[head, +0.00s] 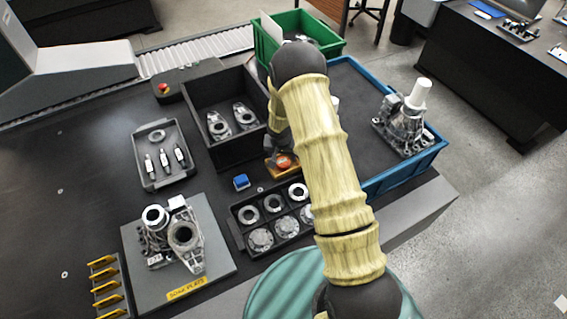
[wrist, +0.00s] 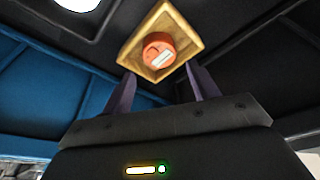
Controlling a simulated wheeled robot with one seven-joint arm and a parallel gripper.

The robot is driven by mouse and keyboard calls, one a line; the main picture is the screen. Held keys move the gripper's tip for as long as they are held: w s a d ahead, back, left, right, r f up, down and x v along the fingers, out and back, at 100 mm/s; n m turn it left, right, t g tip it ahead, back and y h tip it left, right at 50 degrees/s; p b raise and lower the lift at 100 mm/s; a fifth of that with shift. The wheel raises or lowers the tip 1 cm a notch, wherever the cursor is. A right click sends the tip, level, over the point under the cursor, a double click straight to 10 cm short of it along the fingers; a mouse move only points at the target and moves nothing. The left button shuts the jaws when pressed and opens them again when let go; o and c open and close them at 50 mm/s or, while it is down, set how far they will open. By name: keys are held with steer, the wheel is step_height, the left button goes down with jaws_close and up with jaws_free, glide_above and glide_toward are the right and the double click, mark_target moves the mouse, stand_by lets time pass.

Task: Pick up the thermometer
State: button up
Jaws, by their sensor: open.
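The thermometer is most likely the small orange round thing with a pale rectangular face (wrist: 160,50). It sits in a shallow wooden tray (wrist: 186,22), seen in the wrist view just beyond my fingertips. The orange thing also shows in the head view (head: 284,161), left of my arm, with the wooden tray (head: 270,168) around it. My gripper (wrist: 161,76) is open, its two dark fingers apart with nothing between them. In the head view my arm hides most of the gripper.
A dark bin with metal parts (head: 238,87) stands behind the wooden tray. A black tray of rings and discs (head: 241,238) lies in front, and a small blue block (head: 241,181) to the left. A blue crate (head: 432,152) is at right, a green crate (head: 262,46) behind.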

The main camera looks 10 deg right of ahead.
mark_target(283, 162)
steer(key=shift+w+f, duration=0.2)
steer(key=shift+f, duration=0.5)
steer(key=shift+p+x, duration=0.85)
steer(key=shift+x, duration=1.75)
steer(key=shift+s, duration=0.15)
steer(key=c, duration=0.8)
step_height(283, 162, up, 10)
steer(key=b, duration=0.1)
steer(key=shift+b, duration=0.3)
